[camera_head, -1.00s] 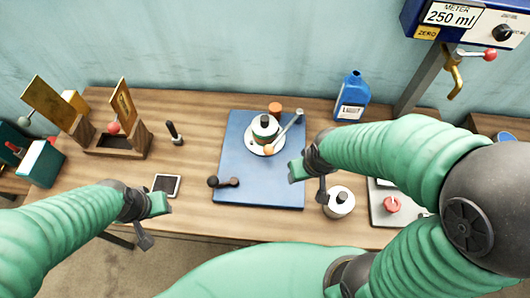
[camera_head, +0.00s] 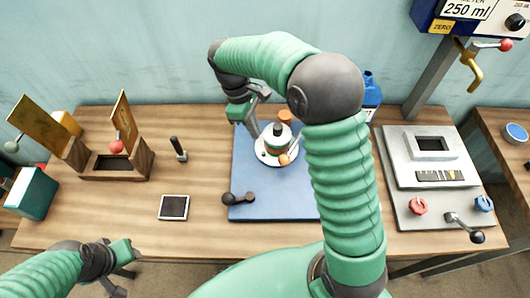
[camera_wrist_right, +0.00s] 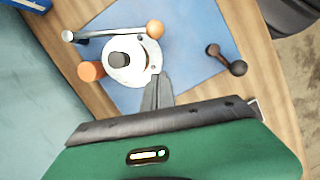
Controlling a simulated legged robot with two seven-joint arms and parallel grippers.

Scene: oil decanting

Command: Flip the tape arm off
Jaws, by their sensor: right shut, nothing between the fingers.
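The tape arm is a metal bar with an orange ball (camera_head: 284,160) at its near end. In the right wrist view the bar (camera_wrist_right: 110,33) runs along one side of the device, ball (camera_wrist_right: 155,28) at one end. My right gripper (camera_head: 254,128) is shut and empty, at the device's left rear edge. Its fingers (camera_wrist_right: 157,92) point at the device's rim; contact is unclear. My left gripper (camera_head: 120,268) is low at front left; its jaw state is unclear.
An orange cap (camera_head: 285,116) stands behind the device, and a dark lever (camera_head: 238,198) lies on the mat's left. My right arm covers the mat's right side and part of the blue bottle (camera_head: 372,92).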

